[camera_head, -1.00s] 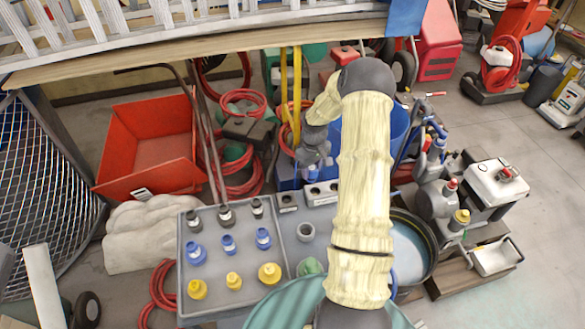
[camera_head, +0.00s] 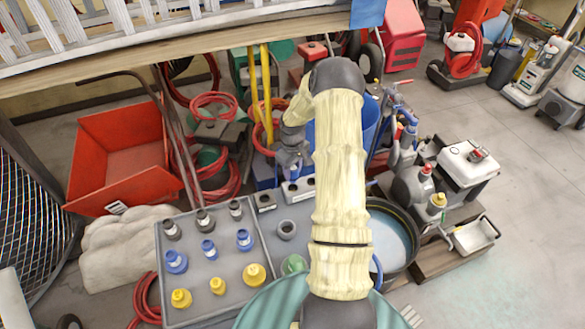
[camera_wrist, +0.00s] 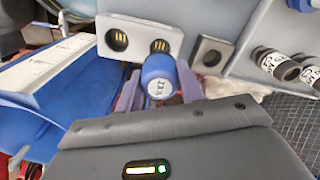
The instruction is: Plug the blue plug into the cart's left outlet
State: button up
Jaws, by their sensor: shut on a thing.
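My gripper (camera_wrist: 159,92) is shut on a blue plug (camera_wrist: 158,72), one finger on each side, in the wrist view. The plug's marked rear end faces the camera; its front end is hidden. It overlaps the lower edge of a white two-hole outlet block (camera_wrist: 137,28), just below the right hole. Whether it touches the block, I cannot tell. The block's left hole (camera_wrist: 118,39) is uncovered. A grey single-hole outlet (camera_wrist: 210,52) is to the right. In the head view, my gripper (camera_head: 291,160) is above the white block (camera_head: 299,190), beside the grey outlet (camera_head: 265,202).
The cart's grey tray (camera_head: 196,282) holds rows of dark, blue and yellow plugs. A blue bin (camera_head: 345,135) and a dark basin (camera_head: 392,240) stand close to my arm. Open floor (camera_head: 535,190) is at the right.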

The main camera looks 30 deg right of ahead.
aim_at(293, 181)
jog(key=shift+f+b, duration=0.5)
jog(key=shift+f, duration=0.5)
jog(key=shift+f+b, duration=1.25)
jog(key=shift+f, duration=0.9)
dwell(0.4)
jog(key=shift+f, duration=0.15)
jog(key=o, duration=1.1)
jog(key=shift+d, duration=0.1)
jog(key=shift+s, duration=0.1)
notch_tip(293, 181, up, 18)
jog(key=shift+f+b, duration=0.2)
jog(key=shift+b, duration=0.75)
